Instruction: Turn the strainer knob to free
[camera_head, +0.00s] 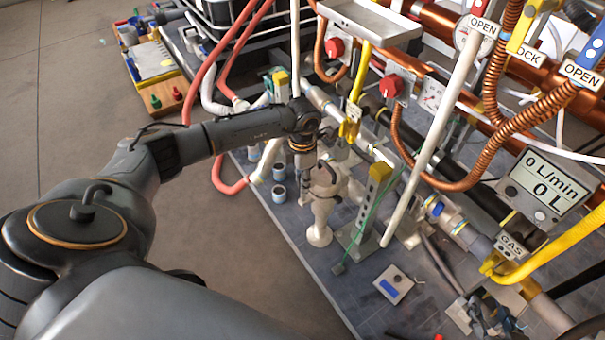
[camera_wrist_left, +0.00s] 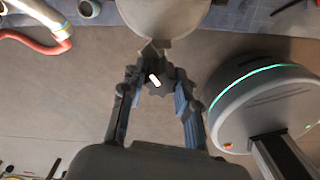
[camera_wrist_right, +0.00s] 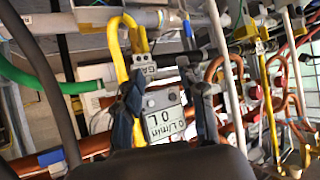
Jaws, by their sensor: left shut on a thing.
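The pale grey strainer body (camera_head: 320,207) stands at the middle of the head view. It also shows at the top of the left wrist view (camera_wrist_left: 165,15). Below it in that view is the darker lobed strainer knob (camera_wrist_left: 158,88), with a white mark on it. My left gripper (camera_wrist_left: 158,80) has one finger on each side of the knob and is shut on it. In the head view my left arm reaches to the strainer, and the wrist hides part of the knob area. My right gripper (camera_wrist_right: 167,88) has its fingers apart with nothing between them.
A flow display (camera_head: 545,185) reading 0 L/min and 0 L stands at the right, beside a GAS tag (camera_head: 511,246) and yellow hose (camera_head: 560,250). Copper pipes and red knobs (camera_head: 391,86) crowd the back. Small grey cups (camera_head: 283,212) stand left of the strainer.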

